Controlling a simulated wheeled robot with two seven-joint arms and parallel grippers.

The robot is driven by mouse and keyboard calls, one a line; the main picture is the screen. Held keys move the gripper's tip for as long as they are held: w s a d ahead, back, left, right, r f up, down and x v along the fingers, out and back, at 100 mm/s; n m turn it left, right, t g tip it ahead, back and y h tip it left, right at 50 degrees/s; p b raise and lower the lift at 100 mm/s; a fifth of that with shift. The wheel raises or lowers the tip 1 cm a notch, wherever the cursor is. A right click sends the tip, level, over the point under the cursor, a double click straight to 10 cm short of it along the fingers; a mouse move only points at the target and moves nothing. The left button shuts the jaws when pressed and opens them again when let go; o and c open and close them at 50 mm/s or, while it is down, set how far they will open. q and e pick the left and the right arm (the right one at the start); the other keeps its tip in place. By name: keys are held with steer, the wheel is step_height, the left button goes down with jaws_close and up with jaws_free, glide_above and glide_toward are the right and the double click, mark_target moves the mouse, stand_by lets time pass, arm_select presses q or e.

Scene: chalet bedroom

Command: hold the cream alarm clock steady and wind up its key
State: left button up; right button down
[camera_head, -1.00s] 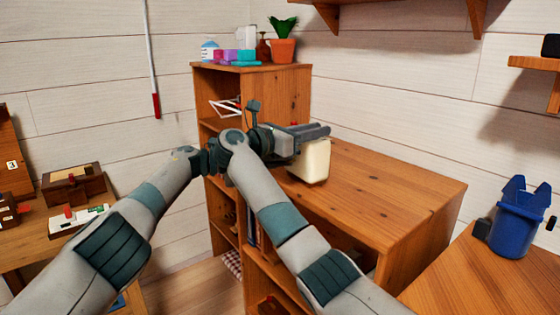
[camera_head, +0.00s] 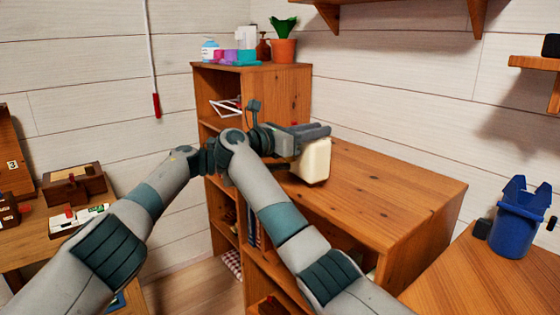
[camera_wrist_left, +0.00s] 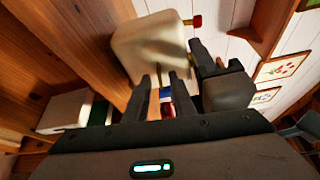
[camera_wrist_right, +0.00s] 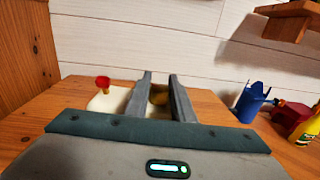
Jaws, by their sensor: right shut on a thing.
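The cream alarm clock (camera_head: 316,162) is at the left part of the wooden cabinet top, partly covered by my right gripper. Its cream body (camera_wrist_left: 150,48) and red button (camera_wrist_left: 197,20) show in the left wrist view. In the right wrist view the red button (camera_wrist_right: 103,82) is left of my fingers. My right gripper (camera_wrist_right: 160,76) is shut on a golden part, seemingly the key (camera_wrist_right: 158,97), at the clock. My left gripper (camera_wrist_left: 163,75) is open, its fingertips close to the clock's edge; contact cannot be told. In the head view it is mostly hidden behind my right wrist.
The cabinet top (camera_head: 385,195) is clear to the right of the clock. A taller shelf unit (camera_head: 288,95) with a potted plant (camera_head: 283,48) stands behind. A blue bucket (camera_head: 514,228) is at the far right. A desk with wooden boxes (camera_head: 74,186) is at the left.

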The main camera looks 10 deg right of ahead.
arm_select(q)
steer(key=a, duration=1.1)
steer(key=shift+a+r, duration=0.25)
steer(key=shift+a, duration=0.05)
steer(key=shift+o, duration=0.7)
steer(key=o, duration=0.6)
steer(key=shift+c, duration=0.2)
steer(key=s+f+n+t+h, duration=0.2)
steer(key=f+n+t, duration=0.1)
steer(key=n, duration=0.7)
steer(key=s+d+f+n+t+h, duration=0.1)
steer(key=s+f+n+t, duration=0.1)
steer(key=n, duration=0.9)
steer(key=shift+f+n+t+h, duration=0.35)
steer(key=shift+f+t, duration=0.25)
steer(key=shift+t, duration=0.5)
steer(key=shift+d, duration=0.15)
steer(key=x, duration=1.2)
steer(key=shift+r, duration=0.1)
